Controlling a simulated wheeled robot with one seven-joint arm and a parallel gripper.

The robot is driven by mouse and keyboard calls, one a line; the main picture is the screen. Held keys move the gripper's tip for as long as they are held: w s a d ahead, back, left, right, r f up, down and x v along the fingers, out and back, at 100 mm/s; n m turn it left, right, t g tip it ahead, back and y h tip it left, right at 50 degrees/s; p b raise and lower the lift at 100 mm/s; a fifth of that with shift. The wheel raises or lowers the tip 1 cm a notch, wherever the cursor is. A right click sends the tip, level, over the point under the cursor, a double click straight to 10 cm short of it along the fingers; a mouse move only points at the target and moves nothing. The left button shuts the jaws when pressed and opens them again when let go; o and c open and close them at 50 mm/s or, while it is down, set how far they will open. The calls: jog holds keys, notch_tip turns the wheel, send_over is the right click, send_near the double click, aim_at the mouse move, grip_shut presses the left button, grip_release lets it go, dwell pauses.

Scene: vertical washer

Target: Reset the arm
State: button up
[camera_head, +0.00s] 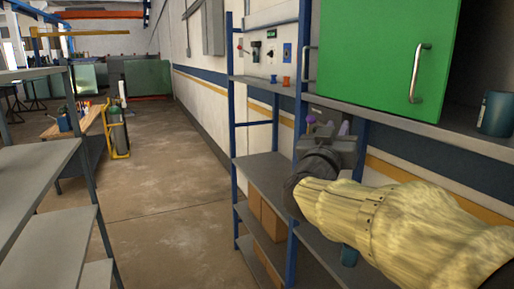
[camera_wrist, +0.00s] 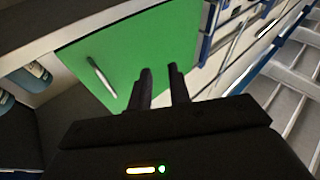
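My arm, in a pale yellow sleeve, reaches in from the lower right of the head view. My gripper (camera_head: 328,143) is at its end, in front of the blue-framed shelf and below the green door. In the wrist view my gripper (camera_wrist: 161,72) points toward the green door (camera_wrist: 150,45). Its two dark fingers are apart with nothing between them. The green door (camera_head: 375,50) has a metal handle (camera_head: 417,73) and stands above the arm. The wrist view also shows the handle (camera_wrist: 101,77), left of the fingers.
A teal container (camera_head: 496,113) stands on the grey shelf (camera_head: 440,125) beside the dark opening right of the door. Blue shelf posts (camera_head: 298,180) are close to the gripper. Grey shelves (camera_head: 35,190) stand at the left. The concrete floor (camera_head: 165,200) between is clear.

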jog(key=a+f+n+g+y, duration=0.2)
jog(key=f+y, duration=0.1)
jog(key=f, duration=0.5)
jog(key=s+a+f+n+g+y, duration=0.15)
jog(key=f+y, duration=0.25)
jog(key=f, duration=0.4)
jog(key=a+f+n+g+y, duration=0.2)
jog(key=f+y, duration=0.1)
jog(key=f, duration=0.4)
jog(key=s+d+f+m+g, duration=0.1)
jog(key=s+d+f+g, duration=0.1)
jog(key=s+f+g, duration=0.8)
jog(key=s+f, duration=0.8)
jog(key=shift+s+d+f+g, duration=0.15)
jog(key=shift+s+d+g, duration=0.05)
jog(key=shift+d+g, duration=0.15)
jog(key=shift+w, duration=0.1)
